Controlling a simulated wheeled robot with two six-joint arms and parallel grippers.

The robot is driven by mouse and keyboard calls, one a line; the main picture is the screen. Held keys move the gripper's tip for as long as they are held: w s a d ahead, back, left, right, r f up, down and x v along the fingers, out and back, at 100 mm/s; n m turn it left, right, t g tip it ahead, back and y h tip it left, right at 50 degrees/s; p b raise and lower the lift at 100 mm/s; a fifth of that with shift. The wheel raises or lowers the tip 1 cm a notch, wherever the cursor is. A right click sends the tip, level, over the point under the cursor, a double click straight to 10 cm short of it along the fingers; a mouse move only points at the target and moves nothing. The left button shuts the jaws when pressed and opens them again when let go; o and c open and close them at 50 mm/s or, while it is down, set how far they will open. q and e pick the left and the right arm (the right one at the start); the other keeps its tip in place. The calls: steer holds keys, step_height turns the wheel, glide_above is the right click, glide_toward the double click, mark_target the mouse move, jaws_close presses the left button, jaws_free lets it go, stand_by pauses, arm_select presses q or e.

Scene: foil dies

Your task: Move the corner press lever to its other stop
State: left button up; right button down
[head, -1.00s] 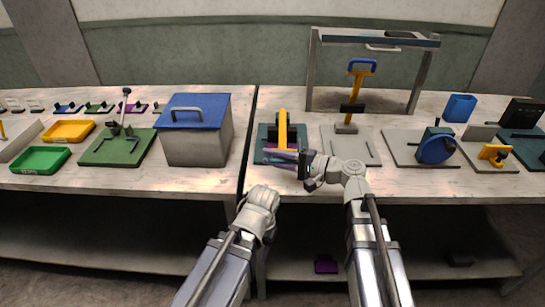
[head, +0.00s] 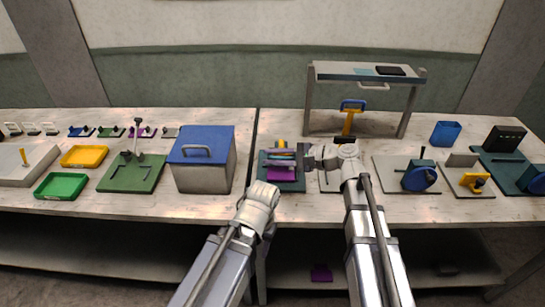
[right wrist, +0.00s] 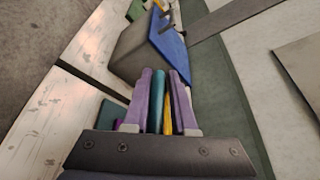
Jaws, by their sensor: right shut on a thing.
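The corner press is the dark teal base (head: 264,184) with a purple block (head: 283,174), near the front left of the right-hand table. Its yellow lever (head: 281,144) shows only as a short piece beyond my right gripper's fingers. My right gripper (head: 283,157) comes in from the right over the press and is shut on the lever. In the right wrist view the yellow lever (right wrist: 168,112) and a teal strip (right wrist: 156,103) lie between the purple fingers. The fingers hide most of the lever.
A grey box with a blue lid (head: 205,140) stands to the left of the press. A grey frame (head: 410,108) with another yellow handle (head: 350,120) stands behind. A fixture with a blue wheel (head: 420,179) is to the right. Trays lie at left.

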steer(key=w+r+m+g+p, duration=0.2)
steer(key=w+r+m+p, duration=0.1)
steer(key=w+r+p, duration=0.3)
steer(key=w+r+m+g+h+p, duration=0.1)
steer(key=w+r+m+g+p, duration=0.1)
steer(key=w+r+p, duration=0.4)
steer(key=shift+w+r+m+p, duration=0.2)
steer(key=shift+w+m+p, duration=0.5)
steer(key=shift+w, duration=1.85)
steer(key=c, duration=0.8)
jaws_free()
steer(key=shift+c, duration=0.2)
steer(key=p+v, duration=0.3)
steer(key=v, duration=0.4)
steer(key=shift+d, duration=0.4)
